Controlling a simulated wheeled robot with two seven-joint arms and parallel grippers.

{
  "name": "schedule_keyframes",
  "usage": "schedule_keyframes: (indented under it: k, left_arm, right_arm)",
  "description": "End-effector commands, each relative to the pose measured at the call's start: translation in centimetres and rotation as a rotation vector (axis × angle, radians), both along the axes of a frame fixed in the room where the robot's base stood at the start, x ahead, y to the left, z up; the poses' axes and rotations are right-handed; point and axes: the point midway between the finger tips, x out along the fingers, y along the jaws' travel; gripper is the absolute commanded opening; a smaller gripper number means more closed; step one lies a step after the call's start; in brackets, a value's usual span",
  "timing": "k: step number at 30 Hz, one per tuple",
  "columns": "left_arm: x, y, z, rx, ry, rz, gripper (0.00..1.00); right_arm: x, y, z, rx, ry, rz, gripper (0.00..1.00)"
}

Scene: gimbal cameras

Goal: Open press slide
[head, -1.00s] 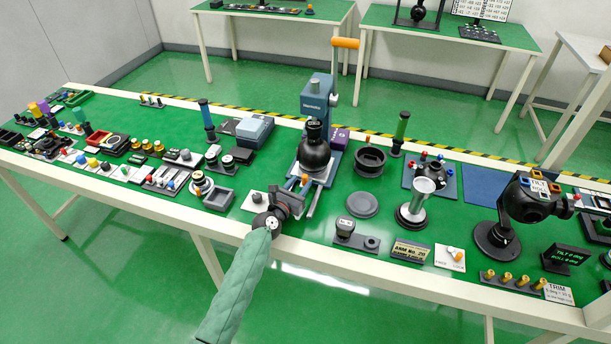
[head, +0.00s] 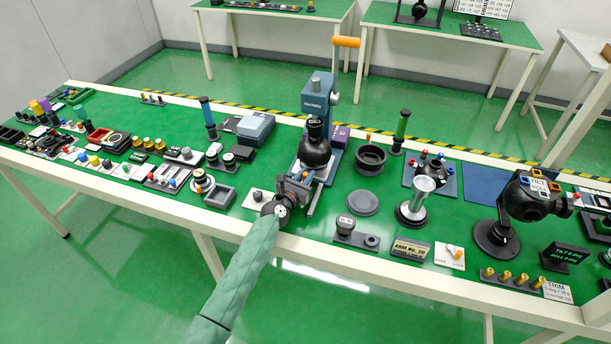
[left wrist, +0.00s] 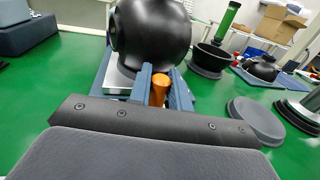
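The blue press (head: 317,95) stands mid-bench with a black ball-shaped body (head: 314,152) under its head, also large in the left wrist view (left wrist: 152,32). Its slide (head: 316,196) lies at the foot, toward the bench front. An orange knob (left wrist: 159,88) sits in front of the ball between two blue-grey upright pieces; I cannot tell whether these are fingers or slide rails. My right gripper is not in view.
A grey round disc (head: 362,204) and a black bowl (head: 370,160) are right of the press. A small plate with a black knob (head: 259,196) and a grey tray (head: 220,196) are left of the gripper. The bench's front edge (head: 330,255) is close below.

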Motion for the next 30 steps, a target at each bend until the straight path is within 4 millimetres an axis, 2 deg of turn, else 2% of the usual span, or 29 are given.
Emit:
schedule_keyframes:
  k: [5,8,11,14,30]
  left_arm:
    - [-0.1,0.0,0.0,0.0,0.0,0.0,0.0]
    - [-0.9,0.3,-0.1,0.0,0.002,0.0,0.0]
    - [-2.4,0.7,-0.1,-0.002,0.003,0.0,0.0]
    - [-4.0,1.3,-0.1,0.0,0.004,0.0,0.0]
    - [-12.6,4.1,-0.2,0.001,0.003,0.0,0.0]
  right_arm:
    - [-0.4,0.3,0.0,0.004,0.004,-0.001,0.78]
    - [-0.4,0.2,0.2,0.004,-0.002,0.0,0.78]
    - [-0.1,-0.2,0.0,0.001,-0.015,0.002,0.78]
    - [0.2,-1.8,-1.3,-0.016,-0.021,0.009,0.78]
    - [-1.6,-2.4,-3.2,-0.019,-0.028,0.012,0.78]
